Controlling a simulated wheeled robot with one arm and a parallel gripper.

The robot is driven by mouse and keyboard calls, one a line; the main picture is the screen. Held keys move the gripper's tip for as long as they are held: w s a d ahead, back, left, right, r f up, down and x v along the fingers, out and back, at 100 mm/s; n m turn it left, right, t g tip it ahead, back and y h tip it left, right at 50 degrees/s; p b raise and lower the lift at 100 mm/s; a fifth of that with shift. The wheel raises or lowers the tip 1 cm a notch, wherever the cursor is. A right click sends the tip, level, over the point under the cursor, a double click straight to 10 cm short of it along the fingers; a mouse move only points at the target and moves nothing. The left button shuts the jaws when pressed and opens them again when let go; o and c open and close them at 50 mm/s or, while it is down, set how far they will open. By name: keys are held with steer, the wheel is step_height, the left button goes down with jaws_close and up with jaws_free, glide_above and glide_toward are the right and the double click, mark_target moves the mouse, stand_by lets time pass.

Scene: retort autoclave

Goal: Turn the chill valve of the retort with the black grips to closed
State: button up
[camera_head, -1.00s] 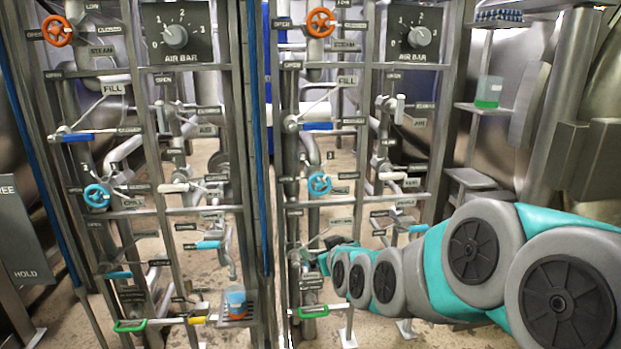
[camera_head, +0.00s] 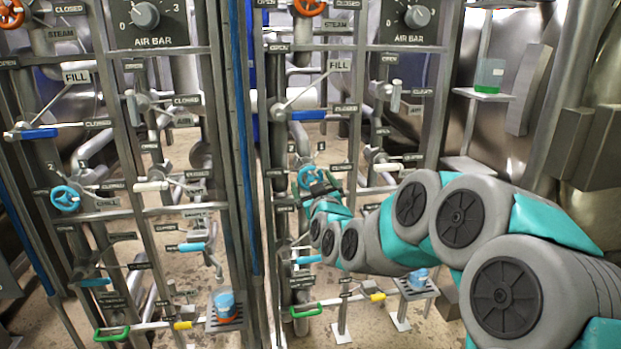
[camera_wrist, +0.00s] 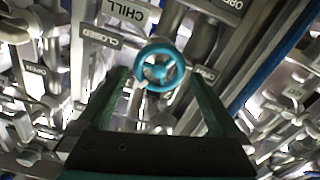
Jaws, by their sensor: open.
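A blue chill handwheel (camera_head: 312,177) sits on the right-hand valve rack, partly hidden by my gripper (camera_head: 318,190). In the wrist view this wheel (camera_wrist: 159,67) lies ahead between the tips of my open gripper (camera_wrist: 158,80). The fingers look apart from its rim, and nothing is held. A CHILL plate (camera_wrist: 128,12) is above left of it, with a CLOSED plate (camera_wrist: 101,37) to the left and an OPEN plate (camera_wrist: 206,75) to the right. A second blue handwheel (camera_head: 66,198) is on the left-hand rack. I cannot make out black grips.
Fill levers with blue handles (camera_head: 307,115), cyan-handled levers and pipes crowd both racks around the wheels. A green-handled lever (camera_head: 306,312) is low on the right rack. Beakers stand on small shelves (camera_head: 225,322). Steel posts (camera_head: 212,120) frame the racks.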

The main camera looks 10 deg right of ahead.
mark_target(311, 179)
steer(key=shift+w, duration=1.5)
steer(key=c, duration=1.1)
